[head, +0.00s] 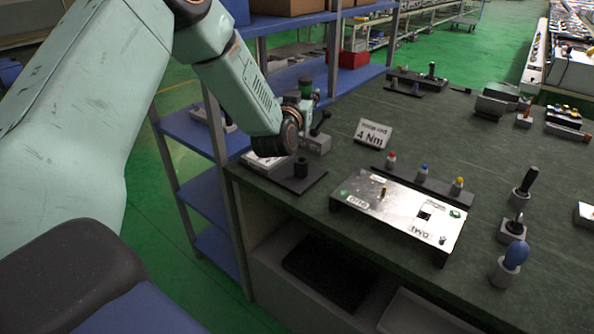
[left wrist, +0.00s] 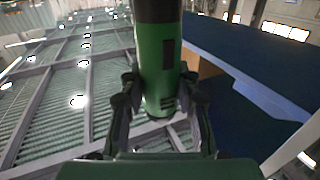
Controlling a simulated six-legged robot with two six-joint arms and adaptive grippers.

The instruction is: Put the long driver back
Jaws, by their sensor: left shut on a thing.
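My left gripper (head: 298,107) is at the far left end of the bench, beside the shelf rack. It is shut on a green cylindrical tool body with black parts (head: 306,86), which also shows between the fingers in the left wrist view (left wrist: 160,75). I take it for the long driver; its far end is cut off in the wrist view. The wrist view looks up at the roof beams and lamps. Below the gripper, a black plate (head: 312,180) with a short black socket (head: 301,168) lies on the bench corner. My right gripper is not in view.
A "4 Nm" sign (head: 373,134) stands right of the plate. A metal panel (head: 400,208) lies in front of a strip with red, blue and yellow-topped pieces (head: 424,177). Tools in stands (head: 510,262) are at the right. The blue-shelved rack (head: 190,135) is close to my left arm.

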